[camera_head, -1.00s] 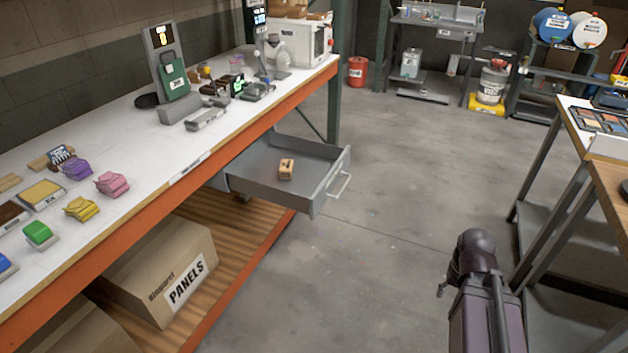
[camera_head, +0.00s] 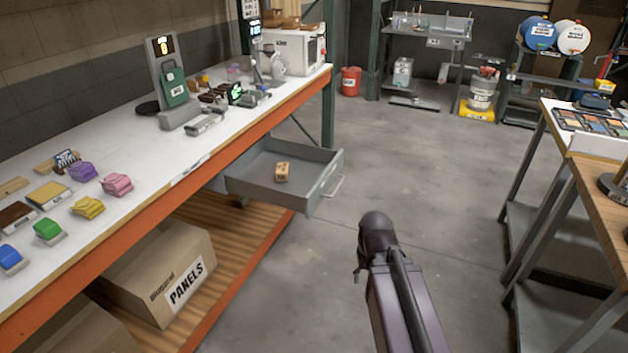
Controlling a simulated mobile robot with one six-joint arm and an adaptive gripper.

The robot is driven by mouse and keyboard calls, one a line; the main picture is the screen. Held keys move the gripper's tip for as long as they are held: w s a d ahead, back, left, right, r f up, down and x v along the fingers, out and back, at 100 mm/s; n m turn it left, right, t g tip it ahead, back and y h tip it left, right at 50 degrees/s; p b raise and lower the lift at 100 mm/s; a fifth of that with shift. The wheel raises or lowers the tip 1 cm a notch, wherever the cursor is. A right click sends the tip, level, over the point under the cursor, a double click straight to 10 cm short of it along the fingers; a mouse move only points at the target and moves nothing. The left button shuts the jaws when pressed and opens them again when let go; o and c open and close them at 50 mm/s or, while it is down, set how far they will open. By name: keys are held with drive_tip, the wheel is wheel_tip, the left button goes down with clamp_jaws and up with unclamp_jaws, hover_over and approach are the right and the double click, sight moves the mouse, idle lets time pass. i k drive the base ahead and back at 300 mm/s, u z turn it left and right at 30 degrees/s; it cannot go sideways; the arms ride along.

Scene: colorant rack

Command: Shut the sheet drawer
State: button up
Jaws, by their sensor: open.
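The sheet drawer (camera_head: 322,180) is a grey metal tray pulled out from under the white workbench top. It stands open over the floor, with a pale bar handle (camera_head: 333,186) on its front. A small tan block (camera_head: 282,172) with dark marks lies inside it. My dark arm rises from the bottom, right of and nearer than the drawer. My gripper (camera_head: 358,272) is mostly hidden by the arm; only a small dark part shows at its left side. It is open and apart from the handle, with bare floor between.
The bench's orange front beam (camera_head: 150,226) runs along the drawer's left. A cardboard box (camera_head: 150,272) marked PANELS sits on the lower shelf. A wooden table (camera_head: 597,185) stands at right. Grey floor (camera_head: 430,170) is clear between.

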sight(313, 170)
drive_tip(key=u, duration=0.05)
drive_tip(key=i, duration=1)
drive_tip(key=u, duration=0.1)
drive_tip(key=k, duration=0.5)
drive_tip(key=z, duration=0.35)
drive_tip(key=i, duration=0.3)
drive_tip(key=u, duration=0.05)
